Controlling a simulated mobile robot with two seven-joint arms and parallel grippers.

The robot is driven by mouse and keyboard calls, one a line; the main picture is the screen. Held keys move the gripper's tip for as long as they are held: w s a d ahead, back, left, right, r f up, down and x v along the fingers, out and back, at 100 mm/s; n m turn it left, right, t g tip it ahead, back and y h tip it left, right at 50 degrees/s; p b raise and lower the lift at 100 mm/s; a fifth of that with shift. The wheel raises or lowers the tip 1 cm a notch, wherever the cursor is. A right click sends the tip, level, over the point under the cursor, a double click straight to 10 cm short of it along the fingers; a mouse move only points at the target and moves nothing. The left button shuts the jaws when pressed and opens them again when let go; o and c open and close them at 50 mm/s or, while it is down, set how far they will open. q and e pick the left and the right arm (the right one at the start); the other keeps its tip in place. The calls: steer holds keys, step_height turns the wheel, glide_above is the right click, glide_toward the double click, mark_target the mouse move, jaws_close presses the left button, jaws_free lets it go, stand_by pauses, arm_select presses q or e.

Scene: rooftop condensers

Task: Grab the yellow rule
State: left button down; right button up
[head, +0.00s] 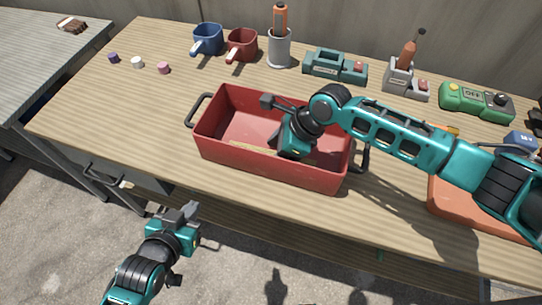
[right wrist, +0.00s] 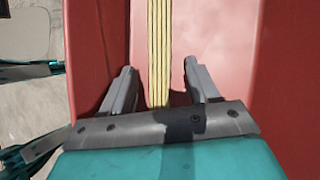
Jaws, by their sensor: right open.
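The yellow rule (right wrist: 158,45) lies inside the red toolbox (head: 222,158). It runs lengthwise up the right wrist view, and a strip of the rule (head: 254,148) shows along the near inner side of the toolbox in the head view. My right gripper (right wrist: 161,78) is open, with one finger on each side of the rule and gaps between. Its hand reaches down into the toolbox, where its fingertips are hidden in the head view. My left gripper (head: 180,213) is in front of the table, away from the toolbox; its jaw opening is unclear.
The toolbox has dark end handles (head: 198,109). Green device (head: 476,101) and orange tray (head: 455,207) are at right. The table's left part is mostly clear.

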jaws_close()
stand_by(0.6)
